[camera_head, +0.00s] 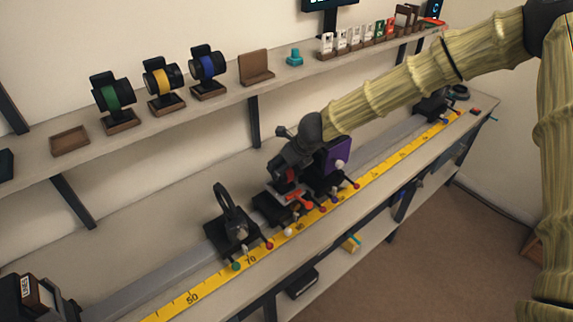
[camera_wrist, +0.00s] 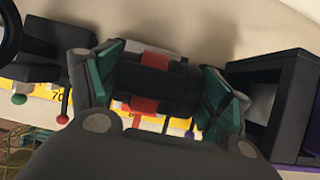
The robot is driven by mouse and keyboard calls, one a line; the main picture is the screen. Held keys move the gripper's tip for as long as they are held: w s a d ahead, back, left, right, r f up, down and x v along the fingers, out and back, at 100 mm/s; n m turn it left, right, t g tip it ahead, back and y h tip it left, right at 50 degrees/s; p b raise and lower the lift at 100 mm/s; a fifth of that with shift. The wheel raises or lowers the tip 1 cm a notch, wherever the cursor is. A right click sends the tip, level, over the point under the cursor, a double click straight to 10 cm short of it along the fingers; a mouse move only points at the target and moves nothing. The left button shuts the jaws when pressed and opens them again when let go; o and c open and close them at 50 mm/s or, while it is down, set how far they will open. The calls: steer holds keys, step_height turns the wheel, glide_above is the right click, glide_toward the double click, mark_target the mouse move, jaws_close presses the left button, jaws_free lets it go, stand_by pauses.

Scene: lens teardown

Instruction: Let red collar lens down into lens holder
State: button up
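The red collar lens is a dark cylinder (camera_wrist: 155,80) with a red band, seen in the wrist view between green finger pads. My gripper (camera_wrist: 160,88) is closed around it, one pad on each side. In the head view, my gripper (camera_head: 288,172) is low over the bench rail, above a dark holder on a black carriage (camera_head: 270,210). Red parts show at and below the fingers. The gripper hides most of the lens and holder, so I cannot tell whether they touch.
A black ring mount (camera_head: 225,208) stands close on the left. A dark mount with a purple panel (camera_head: 337,155) stands close on the right. A yellow scale (camera_head: 200,291) runs along the front. The shelf behind holds green, yellow and blue banded lenses (camera_head: 207,67) on stands.

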steer(key=o, duration=0.3)
steer(key=v, duration=1.2)
steer(key=s+d+f+n+g+h+b, duration=0.1)
steer(key=s+d+f+n, duration=0.25)
steer(key=s+f, duration=0.45)
steer(key=s+d+f+n+h, duration=0.1)
steer(key=s+d+f+n, duration=0.3)
steer(key=f, duration=0.7)
steer(key=s+d+f+n+g+h+b, duration=0.15)
steer(key=s+f+n, duration=0.35)
steer(key=f, duration=0.5)
steer(key=s+d+f+n, duration=0.3)
steer(key=s+f+n, duration=0.1)
steer(key=s, duration=0.4)
steer(key=s+d+f+n+g+b, duration=0.1)
steer(key=s+d+f+n, duration=0.1)
steer(key=s+f+n, duration=0.2)
steer(key=s+d+f+n+g, duration=0.1)
steer(key=s+d+f+n, duration=0.2)
steer(key=s, duration=1)
step_height(320, 180, down, 2)
steer(key=n, duration=0.4)
steer(key=shift+d+n, duration=0.3)
steer(key=shift+n, duration=0.05)
